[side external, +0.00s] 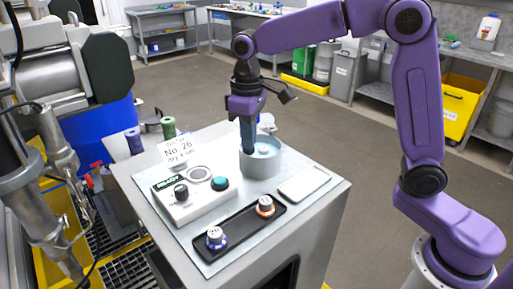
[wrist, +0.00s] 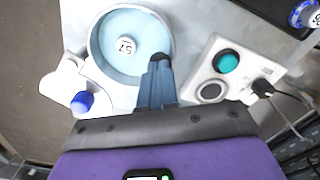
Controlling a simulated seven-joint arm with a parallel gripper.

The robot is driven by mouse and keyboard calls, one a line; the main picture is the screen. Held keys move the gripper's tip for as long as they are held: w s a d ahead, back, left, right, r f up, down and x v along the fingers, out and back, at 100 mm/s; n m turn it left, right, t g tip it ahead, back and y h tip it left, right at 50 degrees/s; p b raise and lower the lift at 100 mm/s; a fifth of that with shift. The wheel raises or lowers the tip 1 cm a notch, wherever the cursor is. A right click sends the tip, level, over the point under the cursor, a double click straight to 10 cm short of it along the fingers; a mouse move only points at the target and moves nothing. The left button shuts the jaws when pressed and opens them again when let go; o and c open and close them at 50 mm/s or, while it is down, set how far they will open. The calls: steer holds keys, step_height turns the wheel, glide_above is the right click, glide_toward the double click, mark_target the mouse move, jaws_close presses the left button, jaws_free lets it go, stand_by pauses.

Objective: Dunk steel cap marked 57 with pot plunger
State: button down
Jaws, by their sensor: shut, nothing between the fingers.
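The steel cap marked 57 (wrist: 125,46) sits inside the round grey pot (wrist: 94,45), on its pale blue inner surface; I cannot tell whether that surface is liquid or a plunger plate. The pot (side external: 260,169) also stands at the back of the worktop in the side view, with a small pale shape inside it. My gripper (wrist: 160,58) is shut and empty. Its fingertips reach over the pot's rim, beside the cap and apart from it in the wrist view.
A control box (side external: 195,195) with a black knob and teal button stands left of the pot. A black tray (side external: 240,222) holds a blue-ringed cap (side external: 216,238) and an orange-ringed cap (side external: 265,206). A white pad (side external: 304,184) lies right. A sign (side external: 178,148) stands behind the box.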

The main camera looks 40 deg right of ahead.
steer(key=shift+f, duration=0.5)
steer(key=shift+r, duration=1.85)
steer(key=shift+f, duration=0.15)
